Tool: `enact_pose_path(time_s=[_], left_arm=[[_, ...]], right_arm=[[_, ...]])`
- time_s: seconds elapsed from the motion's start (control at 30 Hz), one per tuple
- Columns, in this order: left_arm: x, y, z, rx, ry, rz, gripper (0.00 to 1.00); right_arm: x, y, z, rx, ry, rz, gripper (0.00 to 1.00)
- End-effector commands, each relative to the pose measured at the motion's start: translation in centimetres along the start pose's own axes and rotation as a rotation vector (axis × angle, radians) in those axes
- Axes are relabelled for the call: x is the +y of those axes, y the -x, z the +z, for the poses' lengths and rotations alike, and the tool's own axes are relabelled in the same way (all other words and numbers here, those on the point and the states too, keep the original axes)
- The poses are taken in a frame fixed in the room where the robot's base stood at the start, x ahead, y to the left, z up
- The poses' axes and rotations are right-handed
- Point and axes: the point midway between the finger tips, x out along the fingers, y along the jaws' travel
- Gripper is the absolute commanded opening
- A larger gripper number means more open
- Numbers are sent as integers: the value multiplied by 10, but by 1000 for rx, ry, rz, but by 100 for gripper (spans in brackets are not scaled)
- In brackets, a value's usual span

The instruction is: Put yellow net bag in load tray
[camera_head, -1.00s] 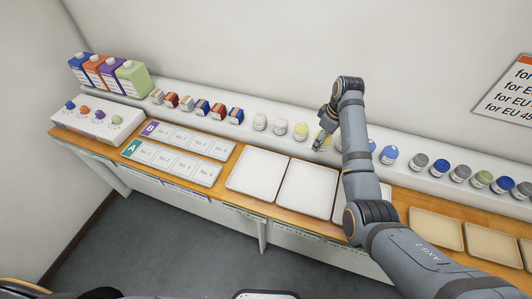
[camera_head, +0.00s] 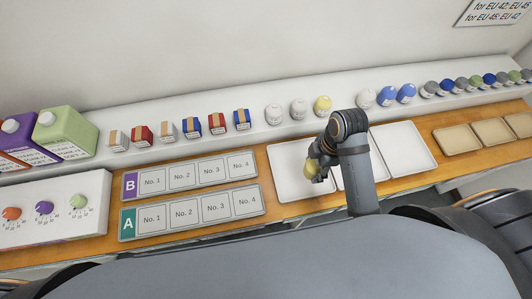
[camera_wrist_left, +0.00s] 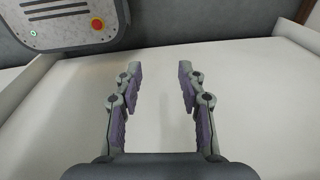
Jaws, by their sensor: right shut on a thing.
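A yellow net bag (camera_head: 311,169) is held in my right gripper (camera_head: 316,171), over the leftmost white tray (camera_head: 278,160) in the head view. The gripper is shut on it and hides part of it. In the left wrist view my left gripper (camera_wrist_left: 159,74) is open and empty, pointing along a pale surface (camera_wrist_left: 160,140) with raised sides. I cannot tell which of the white trays is the load tray.
More white trays (camera_head: 411,145) lie to the right, then beige trays (camera_head: 458,139). Labelled A and B panels (camera_head: 186,214) lie to the left. White bags (camera_head: 298,109) and blue ones (camera_head: 387,96) line the shelf (camera_head: 260,127). Jugs (camera_head: 66,140) stand at the far left.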

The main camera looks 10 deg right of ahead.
Motion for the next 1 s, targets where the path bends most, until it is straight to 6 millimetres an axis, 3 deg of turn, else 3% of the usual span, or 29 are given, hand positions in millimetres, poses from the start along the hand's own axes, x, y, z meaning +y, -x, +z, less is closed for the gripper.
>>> enact_pose_path(time_s=[0.13,0.23,0.37,0.43,0.53,0.7,0.83,1.0], left_arm=[[5,0,3,-4,2,6,40],[14,-5,4,-6,7,16,40],[23,-7,8,-10,11,27,40],[23,6,8,-12,11,28,40],[16,14,6,-10,8,21,40],[1,19,-1,0,1,3,40],[-1,19,-4,4,0,1,40],[7,19,-3,3,5,11,40]], right_arm=[[-2,0,0,0,7,0,24],[8,-7,-6,4,4,2,24],[38,-23,-23,8,5,-1,24],[56,-27,-32,4,6,-3,24],[81,-42,-44,3,9,-2,24],[105,-83,-52,-1,7,-2,24],[114,-99,-56,-1,6,0,24],[117,-104,-57,0,6,0,24]])
